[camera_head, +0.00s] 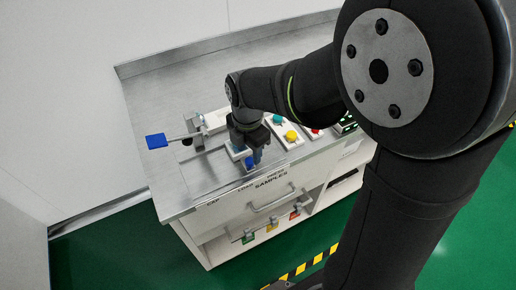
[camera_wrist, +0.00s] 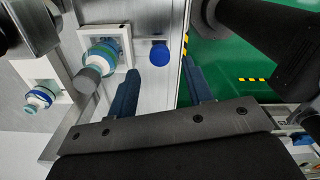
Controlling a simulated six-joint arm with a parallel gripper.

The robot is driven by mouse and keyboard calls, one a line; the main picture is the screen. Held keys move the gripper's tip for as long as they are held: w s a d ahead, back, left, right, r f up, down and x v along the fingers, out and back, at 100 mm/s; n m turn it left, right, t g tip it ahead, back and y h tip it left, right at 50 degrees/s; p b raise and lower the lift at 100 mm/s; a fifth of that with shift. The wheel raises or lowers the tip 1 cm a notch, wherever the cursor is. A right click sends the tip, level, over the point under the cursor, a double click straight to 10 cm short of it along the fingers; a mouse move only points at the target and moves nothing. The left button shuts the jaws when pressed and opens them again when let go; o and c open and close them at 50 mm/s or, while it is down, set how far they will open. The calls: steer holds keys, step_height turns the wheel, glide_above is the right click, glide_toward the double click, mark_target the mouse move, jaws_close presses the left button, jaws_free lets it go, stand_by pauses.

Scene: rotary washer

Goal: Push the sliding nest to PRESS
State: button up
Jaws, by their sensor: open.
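The sliding nest is a pale square holder (camera_wrist: 127,36) in the wrist view, holding a teal and white round part with a grey cylinder in front of it. A blue knob (camera_wrist: 159,53) sits beside it, near the table edge; it also shows in the head view (camera_head: 249,163). My gripper (camera_wrist: 159,68) is open, with one dark blue finger on each side of the knob in the picture. I cannot tell whether either finger touches it.
A lever with a blue handle (camera_head: 156,141) reaches out at left. Another white holder with a blue-and-green-ringed part (camera_wrist: 40,97) stands left in the wrist view. A SAMPLES drawer handle (camera_head: 271,202) is below.

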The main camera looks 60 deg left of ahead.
mark_target(250, 160)
steer(key=shift+f, duration=1.8)
jaws_close()
